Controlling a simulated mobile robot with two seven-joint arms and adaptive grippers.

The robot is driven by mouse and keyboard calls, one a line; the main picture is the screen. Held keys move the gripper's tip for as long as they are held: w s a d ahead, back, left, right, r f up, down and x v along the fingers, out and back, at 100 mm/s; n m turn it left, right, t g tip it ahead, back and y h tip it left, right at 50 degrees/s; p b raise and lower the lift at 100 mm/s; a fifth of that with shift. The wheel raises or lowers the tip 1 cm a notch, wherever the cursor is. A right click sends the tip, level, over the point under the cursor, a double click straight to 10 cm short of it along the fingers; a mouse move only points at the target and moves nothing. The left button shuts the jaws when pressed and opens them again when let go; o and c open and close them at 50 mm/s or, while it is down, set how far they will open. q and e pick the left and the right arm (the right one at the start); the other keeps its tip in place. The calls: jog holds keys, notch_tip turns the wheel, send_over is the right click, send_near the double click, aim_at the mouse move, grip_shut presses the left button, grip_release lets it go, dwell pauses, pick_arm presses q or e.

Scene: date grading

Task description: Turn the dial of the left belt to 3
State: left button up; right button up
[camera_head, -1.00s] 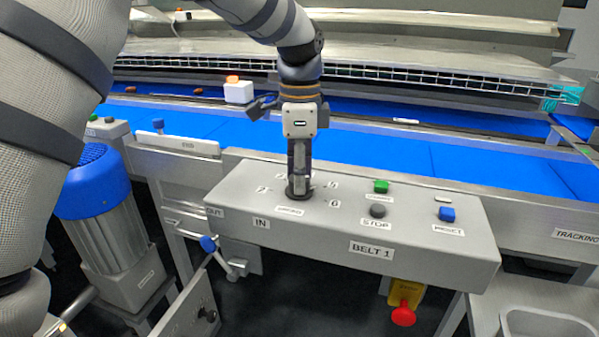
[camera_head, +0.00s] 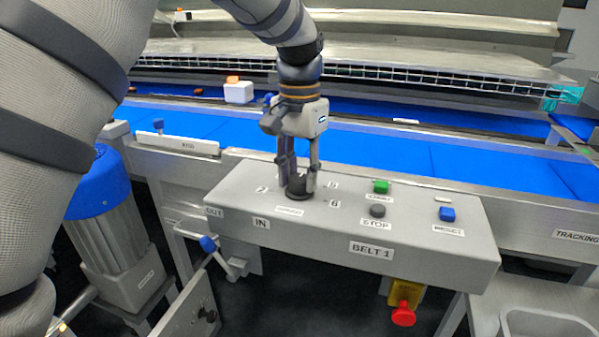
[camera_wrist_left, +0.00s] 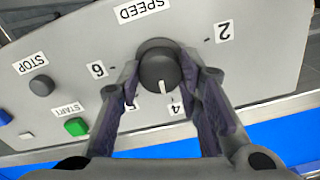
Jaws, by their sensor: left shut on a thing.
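The black dial (camera_head: 297,187) sits on the grey box marked BELT 1 (camera_head: 430,255). It also shows in the left wrist view (camera_wrist_left: 157,64), above a SPEED label (camera_wrist_left: 143,9). My left gripper (camera_head: 298,180) points down with a finger on each side of the dial, shut on it. In the wrist view, the dial's white mark points between the 4 (camera_wrist_left: 176,108) and the 5, nearer the 4. The 2 (camera_wrist_left: 224,31) and 6 (camera_wrist_left: 97,69) are readable. The 5 is partly covered by a finger, and no 3 is visible. My right gripper is out of view.
Right of the dial are a green START button (camera_head: 381,186), a dark STOP button (camera_head: 377,211) and a blue RESET button (camera_head: 447,214). A red emergency knob (camera_head: 403,315) hangs below the box. The blue belt (camera_head: 390,150) runs behind.

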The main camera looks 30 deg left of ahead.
aim_at(299, 178)
pick_arm(q)
jog(key=n, duration=0.5)
jog(key=shift+n, duration=0.3)
jog(key=n, duration=0.5)
jog(key=shift+n, duration=0.3)
jog(key=o, duration=1.2)
jog(key=shift+c, duration=0.2)
notch_tip(299, 178, up, 12)
